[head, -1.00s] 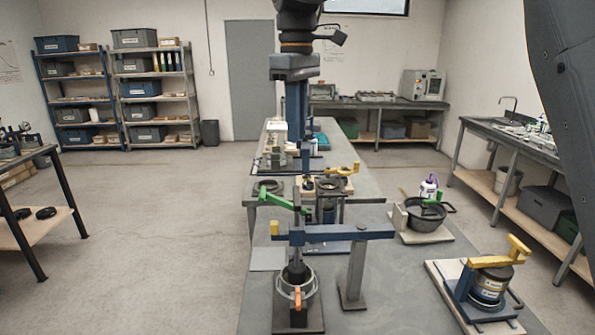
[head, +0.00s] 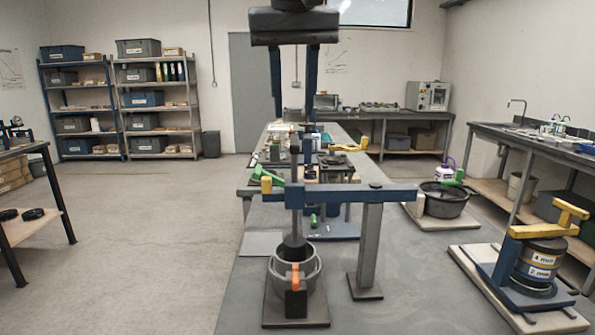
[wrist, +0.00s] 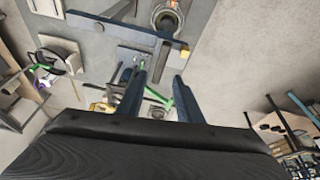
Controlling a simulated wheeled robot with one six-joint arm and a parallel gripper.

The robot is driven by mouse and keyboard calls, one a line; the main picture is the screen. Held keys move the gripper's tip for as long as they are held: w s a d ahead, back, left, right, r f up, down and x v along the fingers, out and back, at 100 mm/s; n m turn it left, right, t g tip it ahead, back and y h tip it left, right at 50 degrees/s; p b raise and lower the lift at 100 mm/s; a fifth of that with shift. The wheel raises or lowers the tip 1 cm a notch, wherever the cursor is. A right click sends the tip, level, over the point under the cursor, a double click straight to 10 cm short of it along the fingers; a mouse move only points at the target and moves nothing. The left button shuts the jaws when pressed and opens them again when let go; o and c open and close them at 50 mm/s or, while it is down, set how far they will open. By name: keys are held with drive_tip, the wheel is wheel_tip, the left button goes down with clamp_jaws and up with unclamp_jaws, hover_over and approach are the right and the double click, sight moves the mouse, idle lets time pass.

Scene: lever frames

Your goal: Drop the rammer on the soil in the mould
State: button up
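The rammer (head: 295,222) is a dark upright rod with a wide foot. It hangs at the left part of a blue lever beam (head: 345,194) with a yellow end (head: 266,185), on a grey post (head: 368,245). Its foot is at the mouth of the grey mould (head: 312,281), which has an orange clamp in front. The soil inside cannot be made out. My gripper (head: 294,122) is open and empty, above and apparently beyond the beam. In the wrist view my gripper (wrist: 160,75) has its fingers apart, with the beam (wrist: 125,33) and mould (wrist: 168,18) past their tips.
A black pan (head: 444,203) on a board stands right of the post. A yellow-handled device (head: 538,262) stands at the front right. A green lever (head: 296,172) and other fixtures sit on the bench behind the beam. The bench front between post and right device is clear.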

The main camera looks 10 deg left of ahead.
sight(295, 139)
drive_tip(key=shift+s+d+f+m+b, duration=0.1)
drive_tip(key=shift+s+f+m+b, duration=0.1)
drive_tip(key=shift+f+m+b, duration=0.5)
drive_tip(key=shift+x, duration=3.85)
drive_tip(key=shift+w+r, duration=0.1)
clamp_jaws()
